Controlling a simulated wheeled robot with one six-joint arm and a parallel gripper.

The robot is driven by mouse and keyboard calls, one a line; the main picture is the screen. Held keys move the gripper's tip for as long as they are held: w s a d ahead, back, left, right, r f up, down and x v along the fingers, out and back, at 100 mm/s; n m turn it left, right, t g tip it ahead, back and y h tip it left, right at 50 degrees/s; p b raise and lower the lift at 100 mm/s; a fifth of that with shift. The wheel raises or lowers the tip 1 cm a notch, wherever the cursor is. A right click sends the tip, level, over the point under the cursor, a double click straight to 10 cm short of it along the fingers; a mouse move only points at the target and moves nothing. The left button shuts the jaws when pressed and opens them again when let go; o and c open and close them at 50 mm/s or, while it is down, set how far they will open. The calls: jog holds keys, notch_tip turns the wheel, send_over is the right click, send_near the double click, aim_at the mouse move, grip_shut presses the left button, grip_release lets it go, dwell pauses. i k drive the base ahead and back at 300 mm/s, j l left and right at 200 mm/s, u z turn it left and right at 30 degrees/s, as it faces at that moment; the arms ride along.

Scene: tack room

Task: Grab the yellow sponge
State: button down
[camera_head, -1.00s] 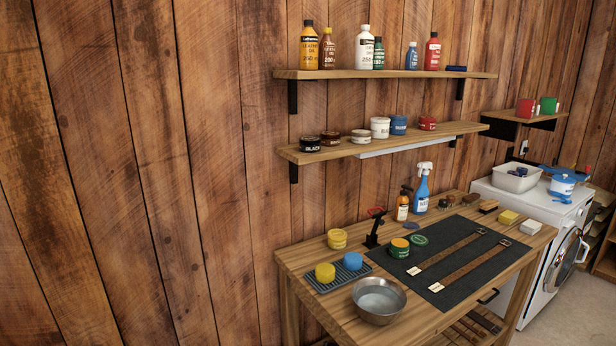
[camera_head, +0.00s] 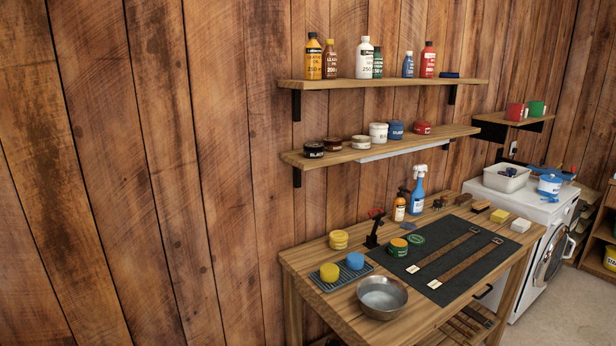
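A round yellow sponge (camera_head: 329,272) sits on a dark ribbed tray (camera_head: 341,279) at the left end of the wooden workbench (camera_head: 300,256). A round blue sponge (camera_head: 355,260) sits beside it on the same tray. A yellow block (camera_head: 499,216), which may also be a sponge, lies at the far right of the bench next to a white block (camera_head: 520,225). My gripper is not in view.
A metal bowl (camera_head: 381,297) stands at the bench's front edge, right of the tray. Straps lie on a black mat (camera_head: 437,290). Two shelves (camera_head: 388,82) hang above.

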aim_at(329, 272)
jog(key=i+j, duration=0.3)
jog(key=i, duration=0.15)
jog(key=i+j, duration=0.3)
jog(key=i, duration=0.15)
jog(key=i+j, duration=0.3)
jog(key=i, duration=0.15)
